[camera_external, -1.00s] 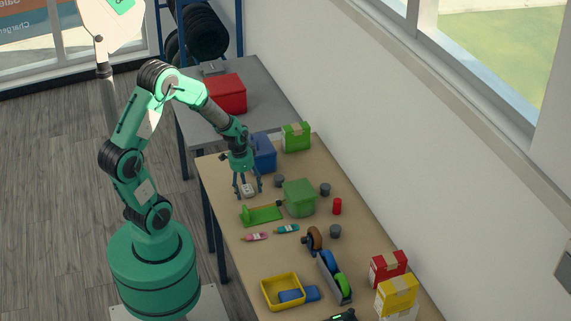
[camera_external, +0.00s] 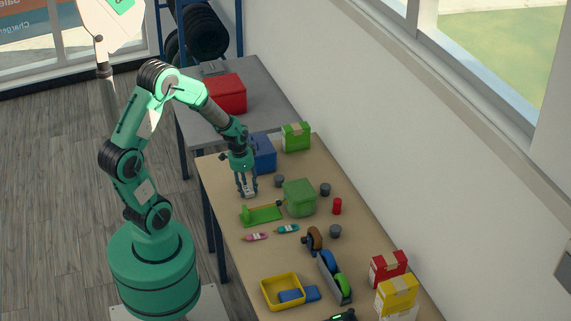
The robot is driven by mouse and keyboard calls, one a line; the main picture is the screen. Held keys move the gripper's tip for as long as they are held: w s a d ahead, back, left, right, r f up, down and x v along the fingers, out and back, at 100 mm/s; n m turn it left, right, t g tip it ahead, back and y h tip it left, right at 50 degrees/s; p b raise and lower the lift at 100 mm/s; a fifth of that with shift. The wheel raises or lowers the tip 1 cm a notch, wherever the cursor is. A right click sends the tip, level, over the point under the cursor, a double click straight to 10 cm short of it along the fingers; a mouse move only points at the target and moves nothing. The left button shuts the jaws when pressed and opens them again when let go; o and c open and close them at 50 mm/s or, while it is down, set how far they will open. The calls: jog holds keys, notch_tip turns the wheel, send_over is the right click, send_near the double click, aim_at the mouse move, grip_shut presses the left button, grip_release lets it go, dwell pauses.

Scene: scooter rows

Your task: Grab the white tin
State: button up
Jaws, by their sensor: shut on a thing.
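The white tin (camera_external: 249,192) is a small pale object on the wooden table, near its left edge. My gripper (camera_external: 247,194) points down over it, with its fingers closed on the tin's sides. The fingers hide part of the tin. The tin appears to be still at table height; I cannot tell whether it touches the tabletop.
A blue box (camera_external: 264,153) stands just behind my gripper, and a green bin (camera_external: 299,197) to its right. A green holder (camera_external: 261,215) lies close in front. Dark cans (camera_external: 279,181) stand nearby. A yellow tray (camera_external: 268,304) is at the front.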

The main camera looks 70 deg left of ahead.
aim_at(248, 189)
jog(key=shift+r, duration=0.55)
jog(key=r, duration=0.1)
jog(key=r+p, duration=0.1)
jog(key=shift+s+d+r+p, duration=0.1)
jog(key=shift+s+r+p, duration=0.1)
jog(key=shift+r+p, duration=0.15)
jog(key=s+d+p, duration=0.1)
jog(key=s+d, duration=0.1)
jog(key=s, duration=0.2)
jog(key=s+d, duration=0.2)
jog(key=s, duration=0.3)
jog(key=s+d+r+p, duration=0.1)
jog(key=s+d, duration=0.2)
jog(key=s, duration=0.2)
jog(key=shift+p, duration=0.3)
jog(key=shift+w+r, duration=0.1)
jog(key=shift+r, duration=0.05)
